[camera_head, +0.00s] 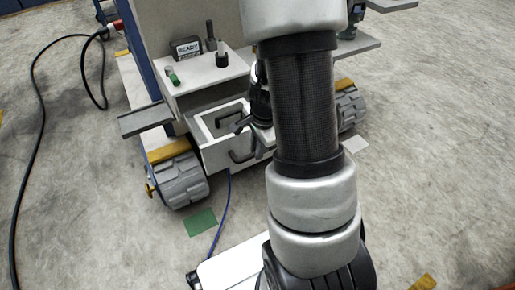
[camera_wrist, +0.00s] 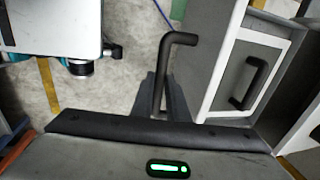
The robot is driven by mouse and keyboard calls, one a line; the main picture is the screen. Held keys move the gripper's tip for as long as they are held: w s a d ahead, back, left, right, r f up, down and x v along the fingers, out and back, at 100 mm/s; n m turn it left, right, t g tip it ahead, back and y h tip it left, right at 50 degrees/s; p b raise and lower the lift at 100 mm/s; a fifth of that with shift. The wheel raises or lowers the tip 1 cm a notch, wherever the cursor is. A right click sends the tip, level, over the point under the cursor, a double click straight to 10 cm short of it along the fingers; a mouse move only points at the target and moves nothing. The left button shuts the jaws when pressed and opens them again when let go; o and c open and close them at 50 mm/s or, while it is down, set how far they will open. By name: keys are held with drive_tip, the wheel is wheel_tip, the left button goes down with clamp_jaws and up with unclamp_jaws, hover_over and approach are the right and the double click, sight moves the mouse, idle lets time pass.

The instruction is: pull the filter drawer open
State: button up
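The filter drawer (camera_head: 213,155) sticks out of the front of the machine in the head view, with its light tray walls and inside showing. A dark bent bar handle (camera_head: 240,156) is on its front face. In the wrist view the handle (camera_wrist: 177,39) stands off the drawer's front panel (camera_wrist: 210,60). The two fingers of my gripper (camera_wrist: 165,96) lie on either side of the handle's bar and look shut on it near one end. Inside the drawer is a second dark handle (camera_wrist: 251,84). My arm hides part of the drawer's right side in the head view.
A shelf above the drawer carries a READY sign (camera_head: 187,49), a green-ended vial (camera_head: 173,77) and dark knobs. The machine stands on chunky grey wheels (camera_head: 180,180). A blue cable (camera_head: 224,205) and a green patch (camera_head: 200,222) lie on open concrete floor in front.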

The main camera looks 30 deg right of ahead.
drive_tip(key=o, duration=0.4)
drive_tip(key=shift+o, duration=0.2)
drive_tip(key=shift+r, duration=0.1)
drive_tip(key=s+r+p, duration=0.3)
drive_tip(key=r+p, duration=0.5)
drive_tip(key=r, duration=0.9)
drive_tip(key=shift+s, duration=0.2)
drive_tip(key=s+a+r+n+t, duration=0.2)
drive_tip(key=s+a+r+n, duration=0.35)
drive_tip(key=r+n, duration=0.35)
drive_tip(key=s+a+r+n+t, duration=0.1)
drive_tip(key=s+a+r+n, duration=0.4)
drive_tip(key=a+r+n, duration=0.3)
wheel_tip(320, 180, up, 16)
drive_tip(key=d+p, duration=0.1)
drive_tip(key=p, duration=1.3)
drive_tip(key=shift+f+n, duration=0.25)
drive_tip(key=shift+n, duration=0.05)
